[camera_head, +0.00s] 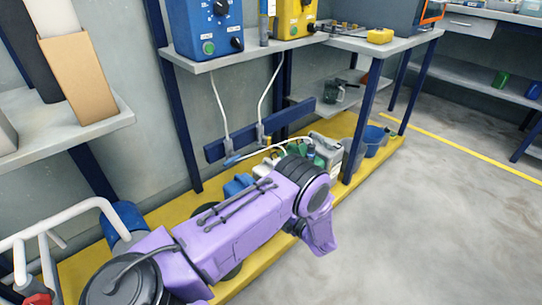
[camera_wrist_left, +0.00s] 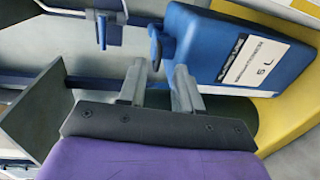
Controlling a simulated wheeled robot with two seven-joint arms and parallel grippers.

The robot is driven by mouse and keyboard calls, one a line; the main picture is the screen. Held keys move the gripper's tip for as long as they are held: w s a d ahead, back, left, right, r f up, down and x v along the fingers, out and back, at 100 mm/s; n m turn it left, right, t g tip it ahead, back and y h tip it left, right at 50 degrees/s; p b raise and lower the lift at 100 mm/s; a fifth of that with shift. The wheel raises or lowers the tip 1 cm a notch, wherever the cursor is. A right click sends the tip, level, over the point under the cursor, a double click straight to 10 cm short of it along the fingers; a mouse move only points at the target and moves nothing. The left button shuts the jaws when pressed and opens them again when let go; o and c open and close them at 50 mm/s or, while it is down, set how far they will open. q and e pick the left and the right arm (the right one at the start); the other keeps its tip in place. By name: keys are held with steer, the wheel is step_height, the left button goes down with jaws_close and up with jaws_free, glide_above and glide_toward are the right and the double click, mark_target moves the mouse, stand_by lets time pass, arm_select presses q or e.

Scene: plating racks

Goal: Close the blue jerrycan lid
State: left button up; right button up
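The blue jerrycan (camera_wrist_left: 235,50) stands tilted in the upper right of the left wrist view, with a white label marked 5 L. Its blue lid (camera_wrist_left: 161,42) projects at the left edge of the can, just beyond my fingertips; I cannot tell how far it is open. My left gripper (camera_wrist_left: 160,78) is open and empty, its two fingers apart, pointing towards the lid and the can. In the head view a blue can (camera_head: 238,186) shows partly behind my purple left arm, which hides the left gripper there. My right gripper is in neither view.
The cans stand on a low yellow platform (camera_head: 385,152) along the wall. A grey-white can (camera_head: 327,152) and a blue bucket (camera_head: 374,140) stand further right. Above is a shelf with a blue control box (camera_head: 205,28). The grey floor (camera_head: 440,210) at right is clear.

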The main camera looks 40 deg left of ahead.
arm_select(q)
steer(key=d+r, duration=0.1)
steer(key=d, duration=0.6)
steer(key=shift+s+d+p, duration=0.3)
steer(key=shift+d+p, duration=0.05)
steer(key=shift+p, duration=0.1)
